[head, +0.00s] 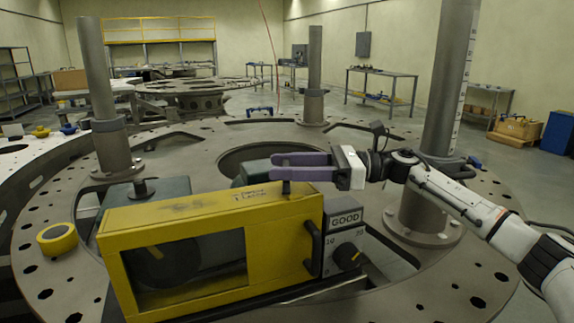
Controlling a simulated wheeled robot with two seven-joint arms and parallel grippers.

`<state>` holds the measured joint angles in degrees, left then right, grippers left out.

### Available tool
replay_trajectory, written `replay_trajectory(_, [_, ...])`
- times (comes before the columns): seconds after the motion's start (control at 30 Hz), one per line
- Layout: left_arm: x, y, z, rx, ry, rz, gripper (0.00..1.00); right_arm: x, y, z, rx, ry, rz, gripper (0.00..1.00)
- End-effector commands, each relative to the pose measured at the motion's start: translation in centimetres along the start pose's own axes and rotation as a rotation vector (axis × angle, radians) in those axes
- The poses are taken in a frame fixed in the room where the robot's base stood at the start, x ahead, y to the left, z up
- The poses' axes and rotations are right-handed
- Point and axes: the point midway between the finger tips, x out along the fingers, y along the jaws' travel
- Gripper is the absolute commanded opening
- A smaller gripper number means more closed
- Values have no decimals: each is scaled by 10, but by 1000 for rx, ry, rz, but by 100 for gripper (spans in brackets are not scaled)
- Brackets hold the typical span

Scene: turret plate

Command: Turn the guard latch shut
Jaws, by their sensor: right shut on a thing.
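The yellow guard (180,222) stands in the front middle of the turret plate, with a dark window in its front. A small worn label lies on its top. The guard latch (286,187) is a small dark post on the guard's top right, just beside the label. My right gripper (272,167) comes in from the right, its purple fingers level and pointing left. How far the latch is turned cannot be told. My left gripper is out of view.
A panel (345,218) marked GOOD with a dark dial (349,257) sits right of the guard's black handle (313,248). Thick grey columns (448,80) rise from the turret plate (190,155). A yellow tape roll (57,238) lies at the left.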

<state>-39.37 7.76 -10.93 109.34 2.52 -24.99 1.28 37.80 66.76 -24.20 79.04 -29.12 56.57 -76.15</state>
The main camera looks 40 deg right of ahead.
Motion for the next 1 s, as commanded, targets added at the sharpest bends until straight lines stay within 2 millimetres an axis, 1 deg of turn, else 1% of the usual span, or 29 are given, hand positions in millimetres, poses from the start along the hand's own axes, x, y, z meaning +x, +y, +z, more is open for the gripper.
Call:
replay_trajectory(0.03, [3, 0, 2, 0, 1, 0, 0, 2, -2, 3, -1, -14, 42, 26])
replay_trajectory(0.2, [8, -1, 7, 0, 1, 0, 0, 2, -1, 2, -1, -11, 169, 26])
replay_trajectory(0.5, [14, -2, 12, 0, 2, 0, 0, 1, 0, 2, 0, -10, 316, 26])
replay_trajectory(0.7, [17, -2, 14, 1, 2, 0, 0, 1, 0, 3, -2, -9, 368, 26])
replay_trajectory(1.0, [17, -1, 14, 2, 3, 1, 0, 0, 1, 3, -2, -7, 394, 26])
